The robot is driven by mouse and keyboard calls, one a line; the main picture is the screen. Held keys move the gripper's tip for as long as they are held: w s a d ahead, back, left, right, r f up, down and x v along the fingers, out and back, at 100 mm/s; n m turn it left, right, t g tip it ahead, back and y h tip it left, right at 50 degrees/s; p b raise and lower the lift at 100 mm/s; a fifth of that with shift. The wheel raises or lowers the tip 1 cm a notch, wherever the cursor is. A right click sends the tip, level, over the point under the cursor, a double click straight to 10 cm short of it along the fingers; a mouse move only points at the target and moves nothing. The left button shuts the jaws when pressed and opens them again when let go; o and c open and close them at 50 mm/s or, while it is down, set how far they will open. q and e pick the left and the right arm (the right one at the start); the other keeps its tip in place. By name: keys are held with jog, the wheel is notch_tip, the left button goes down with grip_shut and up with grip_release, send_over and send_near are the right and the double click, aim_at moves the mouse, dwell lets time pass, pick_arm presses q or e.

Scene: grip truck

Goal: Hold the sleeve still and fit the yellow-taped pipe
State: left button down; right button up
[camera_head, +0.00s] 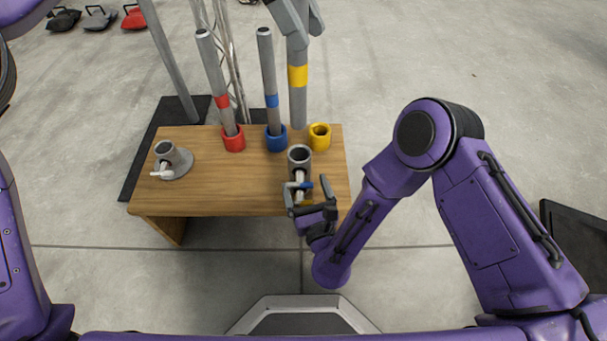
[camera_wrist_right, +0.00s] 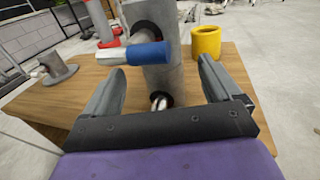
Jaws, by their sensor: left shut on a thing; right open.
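The grey pipe with yellow tape (camera_head: 298,100) hangs upright in my left gripper (camera_head: 297,22), which is shut on its upper part. Its lower end shows just above the sleeve's mouth in the head view, apart from it. The grey upright sleeve (camera_head: 291,160) stands near the table's front right. It also shows in the right wrist view (camera_wrist_right: 160,85), with a blue-ended handle on its side. My right gripper (camera_head: 306,190) is open at the sleeve's near side. Its fingers reach forward on either side of the sleeve in the wrist view; contact is not clear.
A yellow cup (camera_head: 320,140) stands empty behind the sleeve. A red-taped pipe (camera_head: 222,101) stands in a red cup (camera_head: 233,142), and a blue-taped pipe (camera_head: 271,101) in a blue cup (camera_head: 276,142). A grey flanged socket (camera_head: 175,160) sits at the left of the wooden table (camera_head: 230,190).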

aim_at(303, 62)
jog(key=shift+x, duration=1.9)
jog(key=c, duration=1.6)
pick_arm(q)
jog(key=shift+a+r, duration=0.1)
jog(key=shift+r, duration=0.2)
jog(key=shift+w+f+n+t+h, duration=0.1)
jog(key=shift+f+n+t, duration=0.25)
jog(key=shift+f+n, duration=0.6)
jog(key=shift+f+n+t+h, duration=0.1)
jog(key=shift+f+n+t, duration=0.2)
jog(key=shift+f, duration=1.1)
jog(key=shift+w+f+n+t+h, duration=0.1)
jog(key=shift+f+n+t, duration=0.25)
jog(key=shift+f+n, duration=0.6)
